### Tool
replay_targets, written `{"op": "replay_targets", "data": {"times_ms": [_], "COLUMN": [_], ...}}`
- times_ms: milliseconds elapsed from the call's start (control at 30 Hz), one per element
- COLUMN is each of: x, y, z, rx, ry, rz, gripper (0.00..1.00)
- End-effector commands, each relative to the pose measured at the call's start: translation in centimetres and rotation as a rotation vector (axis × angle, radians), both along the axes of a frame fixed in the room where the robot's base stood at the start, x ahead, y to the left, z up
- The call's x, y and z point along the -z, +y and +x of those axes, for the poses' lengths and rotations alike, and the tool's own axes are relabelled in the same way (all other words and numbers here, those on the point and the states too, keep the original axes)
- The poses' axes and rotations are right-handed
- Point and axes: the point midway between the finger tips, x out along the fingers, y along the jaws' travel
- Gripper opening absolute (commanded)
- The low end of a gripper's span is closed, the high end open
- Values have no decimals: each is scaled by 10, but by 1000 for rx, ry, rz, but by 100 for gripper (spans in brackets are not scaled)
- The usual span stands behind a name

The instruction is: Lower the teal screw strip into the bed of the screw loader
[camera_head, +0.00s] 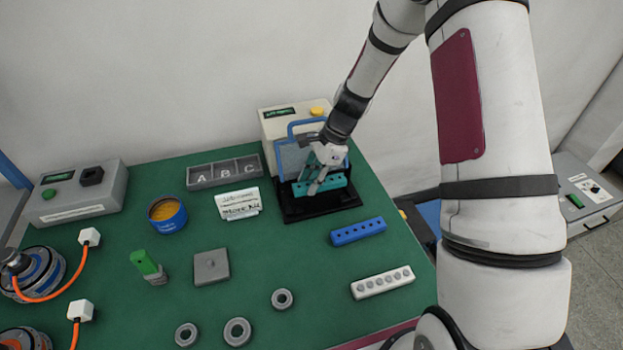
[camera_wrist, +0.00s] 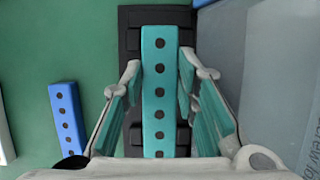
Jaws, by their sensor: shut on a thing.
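The teal screw strip (camera_head: 335,183) is a long block with a row of dark holes along its top. It also shows in the wrist view (camera_wrist: 160,100), running lengthwise between my fingers. My gripper (camera_head: 320,180) points down and is shut on the strip's sides, its fingertips at either side in the wrist view (camera_wrist: 162,76). The screw loader (camera_head: 275,128) is a beige box with a blue-framed guard and a black bed (camera_head: 300,211). The strip is lined up along the bed, directly over or in it; I cannot tell whether it rests on the bottom.
A blue strip (camera_head: 358,231) and a white strip (camera_head: 382,283) lie in front and to the right. A white sign card (camera_head: 238,204) and a grey A-B-C tray (camera_head: 223,172) stand left of the loader. The blue-framed guard (camera_head: 294,160) rises close behind my fingers.

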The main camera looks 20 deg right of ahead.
Motion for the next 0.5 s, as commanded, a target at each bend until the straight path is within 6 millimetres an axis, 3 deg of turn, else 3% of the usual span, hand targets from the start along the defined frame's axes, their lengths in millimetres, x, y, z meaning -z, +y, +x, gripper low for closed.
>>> {"op": "replay_targets", "data": {"times_ms": [500], "x": [15], "y": [1], "z": [0], "rx": [1], "ry": [2], "rz": [1], "gripper": [0]}}
